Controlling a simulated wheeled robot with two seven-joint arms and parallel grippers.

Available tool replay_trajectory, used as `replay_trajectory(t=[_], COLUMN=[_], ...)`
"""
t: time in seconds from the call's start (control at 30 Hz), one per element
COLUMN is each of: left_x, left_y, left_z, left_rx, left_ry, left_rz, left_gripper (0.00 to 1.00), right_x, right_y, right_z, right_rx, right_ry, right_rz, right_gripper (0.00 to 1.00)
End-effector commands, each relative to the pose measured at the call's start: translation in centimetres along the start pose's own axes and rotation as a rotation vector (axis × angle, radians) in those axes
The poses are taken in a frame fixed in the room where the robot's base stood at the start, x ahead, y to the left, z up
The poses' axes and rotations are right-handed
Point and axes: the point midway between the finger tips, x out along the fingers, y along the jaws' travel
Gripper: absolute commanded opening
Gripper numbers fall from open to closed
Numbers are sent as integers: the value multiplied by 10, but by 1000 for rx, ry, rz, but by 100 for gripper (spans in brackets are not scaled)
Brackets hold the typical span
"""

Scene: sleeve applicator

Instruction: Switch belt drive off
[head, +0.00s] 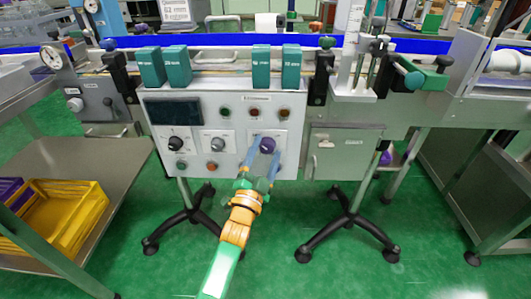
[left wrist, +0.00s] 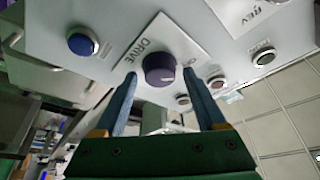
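The belt drive switch is a dark purple round knob (head: 267,145) at the lower right of the grey control panel (head: 210,108). My left gripper (head: 264,158) is open in front of the panel. In the left wrist view its two blue fingers (left wrist: 160,80) are spread to either side of the knob, with gaps between them and it. Which way the knob is turned cannot be told. My right gripper is not in view.
Other dials, including a black knob (head: 176,143) and a grey knob (head: 218,144), sit left on the panel. A blue button (left wrist: 83,42) is near the fingers. Green blocks (head: 150,66) stand above. A yellow crate (head: 62,215) lies on the left cart.

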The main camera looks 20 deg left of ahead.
Motion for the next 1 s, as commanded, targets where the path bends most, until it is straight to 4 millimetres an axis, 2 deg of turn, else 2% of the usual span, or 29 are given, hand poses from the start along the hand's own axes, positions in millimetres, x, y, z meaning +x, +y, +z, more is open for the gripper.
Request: replay_trajectory(t=[0.27, 0.33, 0.6, 0.7, 1.0], left_x=[0, -6, -60, -69, -71], left_y=[0, 0, 0, 0, 0], left_z=[0, 0, 0, 0, 0], left_rx=[2, 1, 0, 0, 1], left_ry=[0, -2, -3, -1, 0], left_rz=[0, 1, 3, 1, 0], left_gripper=[79, 79, 79, 79, 79], right_x=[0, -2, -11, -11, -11], right_y=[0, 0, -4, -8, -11], right_z=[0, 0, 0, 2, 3], right_rx=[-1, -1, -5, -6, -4], right_ry=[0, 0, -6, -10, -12], right_rz=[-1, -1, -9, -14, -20], right_gripper=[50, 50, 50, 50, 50])
